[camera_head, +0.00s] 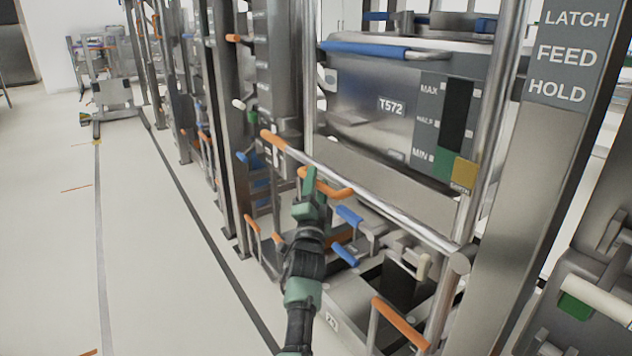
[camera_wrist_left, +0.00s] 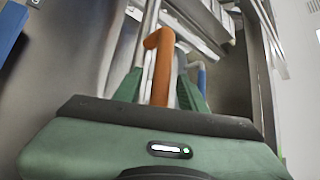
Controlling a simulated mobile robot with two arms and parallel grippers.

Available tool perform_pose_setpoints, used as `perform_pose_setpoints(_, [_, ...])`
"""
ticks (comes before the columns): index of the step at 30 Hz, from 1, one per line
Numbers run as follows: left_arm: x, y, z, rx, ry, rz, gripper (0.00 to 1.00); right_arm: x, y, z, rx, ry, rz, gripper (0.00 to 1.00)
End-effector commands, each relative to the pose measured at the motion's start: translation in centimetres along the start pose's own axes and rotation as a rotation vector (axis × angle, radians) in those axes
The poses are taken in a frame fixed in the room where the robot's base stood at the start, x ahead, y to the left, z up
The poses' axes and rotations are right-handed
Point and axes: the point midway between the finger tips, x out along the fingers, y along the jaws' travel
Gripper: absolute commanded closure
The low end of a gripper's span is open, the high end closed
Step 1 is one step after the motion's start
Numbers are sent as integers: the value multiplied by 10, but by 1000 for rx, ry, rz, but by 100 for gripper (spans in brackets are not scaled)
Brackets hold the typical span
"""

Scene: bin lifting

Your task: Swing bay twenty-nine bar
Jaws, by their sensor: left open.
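A long silver bar (camera_head: 375,195) with an orange grip end (camera_head: 272,140) runs across the front of a bay, below a grey bin marked T572 (camera_head: 372,100). My left gripper (camera_head: 309,182) is just below this bar, at a smaller orange handle (camera_head: 335,191). In the left wrist view, an orange bent end (camera_wrist_left: 160,62) stands between the two green fingers of my left gripper (camera_wrist_left: 165,92). The fingers are apart; contact with the orange part cannot be made out. No readable bay number twenty-nine shows. My right gripper is not in view.
A post with a LATCH FEED HOLD sign (camera_head: 562,55) stands at the right. Blue handles (camera_head: 346,254) and another orange handle (camera_head: 400,322) sit low in the bay.

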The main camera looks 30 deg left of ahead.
Motion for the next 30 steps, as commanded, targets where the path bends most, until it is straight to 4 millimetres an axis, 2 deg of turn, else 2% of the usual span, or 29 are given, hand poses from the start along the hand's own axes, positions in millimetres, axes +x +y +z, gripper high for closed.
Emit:
perform_pose_setpoints(2, [0,0,0,0,0,0,61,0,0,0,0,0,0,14])
perform_pose_setpoints(6, [0,0,0,0,0,0,100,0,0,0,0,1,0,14])
perform_pose_setpoints(30, [0,0,1,0,-1,1,100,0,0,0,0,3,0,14])
